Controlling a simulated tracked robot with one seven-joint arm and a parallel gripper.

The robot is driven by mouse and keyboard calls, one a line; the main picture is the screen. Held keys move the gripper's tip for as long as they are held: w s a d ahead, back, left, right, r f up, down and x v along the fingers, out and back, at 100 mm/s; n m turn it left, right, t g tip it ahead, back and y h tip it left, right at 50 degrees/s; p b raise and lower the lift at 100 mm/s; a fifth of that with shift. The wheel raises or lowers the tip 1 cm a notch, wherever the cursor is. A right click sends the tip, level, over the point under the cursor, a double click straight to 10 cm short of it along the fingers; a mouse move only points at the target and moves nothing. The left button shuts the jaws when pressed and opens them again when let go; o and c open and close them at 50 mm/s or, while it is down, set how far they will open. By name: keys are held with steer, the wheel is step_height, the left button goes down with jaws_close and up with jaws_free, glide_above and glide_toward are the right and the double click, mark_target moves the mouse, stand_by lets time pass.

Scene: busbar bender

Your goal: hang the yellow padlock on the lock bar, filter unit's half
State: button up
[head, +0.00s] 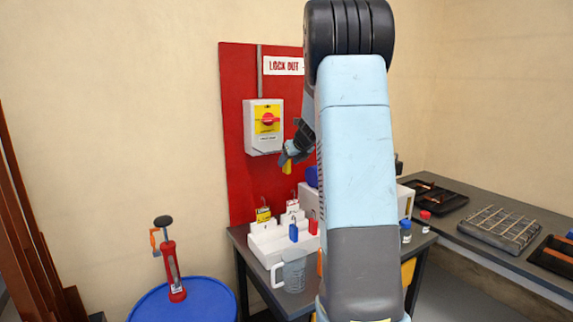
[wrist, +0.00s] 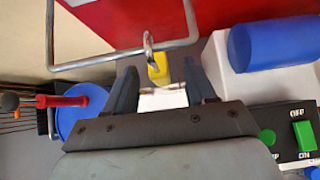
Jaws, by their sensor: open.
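The yellow padlock (wrist: 158,68) sits between my open fingers in the wrist view, with a gap visible to each side. Its metal shackle (wrist: 149,42) appears to loop around the thin metal lock bar (wrist: 100,62), right of the middle of its long run. The same padlock shows small in the head view (head: 287,167), just under my gripper (head: 292,153). My gripper also shows in the wrist view (wrist: 162,88), with both fingers pointing towards the bar. In the head view my arm hides what stands behind it, and I cannot make out the bar there.
A red lock-out board (head: 235,120) carries a grey switch box (head: 263,142) with a red knob. Below is a white rack (head: 275,243) with several padlocks, beside a clear jug (head: 294,275). A blue cylinder (wrist: 270,45) and a green-button panel (wrist: 285,140) lie right of my gripper.

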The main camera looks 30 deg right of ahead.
steer(key=v, duration=1.1)
steer(key=shift+s+r, duration=0.25)
steer(key=s+a+r+n+g+y, duration=0.1)
steer(key=s+a+r+n+g, duration=0.1)
steer(key=s+a+n, duration=1.55)
steer(key=s+a+f+n, duration=0.3)
steer(key=s+a+n, duration=0.1)
steer(key=s+n, duration=0.4)
steer(key=s+a+f+n+g+h, duration=0.1)
steer(key=s+a+f+n, duration=0.2)
steer(key=s+n, duration=0.6)
steer(key=shift+a+n, duration=0.55)
steer(key=shift+a, duration=0.5)
steer(key=shift+d+f, duration=0.1)
